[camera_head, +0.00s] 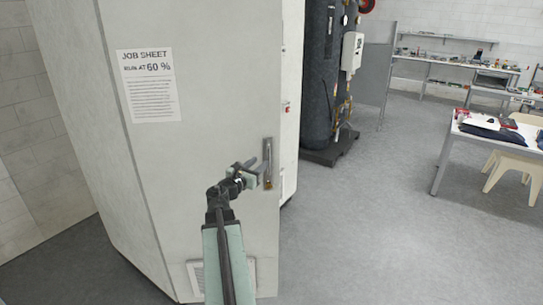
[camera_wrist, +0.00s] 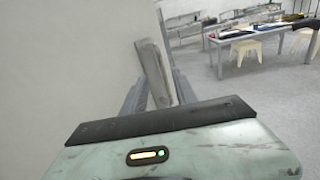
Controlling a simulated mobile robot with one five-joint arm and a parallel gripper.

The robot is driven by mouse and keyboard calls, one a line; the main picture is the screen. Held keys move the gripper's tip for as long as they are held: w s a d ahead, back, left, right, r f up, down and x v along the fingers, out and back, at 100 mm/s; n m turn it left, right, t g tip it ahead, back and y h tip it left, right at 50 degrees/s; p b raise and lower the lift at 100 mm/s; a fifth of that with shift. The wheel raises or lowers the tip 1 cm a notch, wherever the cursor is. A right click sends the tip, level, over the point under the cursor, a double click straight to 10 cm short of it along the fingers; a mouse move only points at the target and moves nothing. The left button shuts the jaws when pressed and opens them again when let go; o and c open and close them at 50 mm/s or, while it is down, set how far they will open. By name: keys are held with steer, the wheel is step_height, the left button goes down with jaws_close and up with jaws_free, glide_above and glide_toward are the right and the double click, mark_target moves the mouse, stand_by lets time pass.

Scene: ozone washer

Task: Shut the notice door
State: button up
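The notice door (camera_head: 200,190) is the tall pale panel at left centre in the head view, bearing a JOB SHEET notice (camera_head: 148,85). Its upright metal handle (camera_head: 267,163) is near the right edge. My gripper (camera_head: 252,173) is at the lower part of the handle. In the wrist view my gripper's two fingers (camera_wrist: 160,92) stand apart, with the handle (camera_wrist: 153,72) between them. I cannot tell whether they press on it. Another white surface shows just past the door's right edge. How far the door stands open is not clear.
A dark cylindrical tank (camera_head: 318,75) stands on a base behind the door's right side. A work table (camera_head: 448,150) with a cream stool (camera_head: 512,170) is at the right. Grey floor (camera_head: 370,230) is clear between them and the door.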

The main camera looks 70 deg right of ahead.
mark_target(269, 155)
steer(key=d, duration=0.2)
steer(key=s+d, duration=0.1)
steer(key=d, duration=0.5)
steer(key=shift+s+d+r, duration=0.15)
steer(key=shift+s, duration=0.15)
jaws_close()
steer(key=shift+s, duration=0.1)
stand_by(0.9)
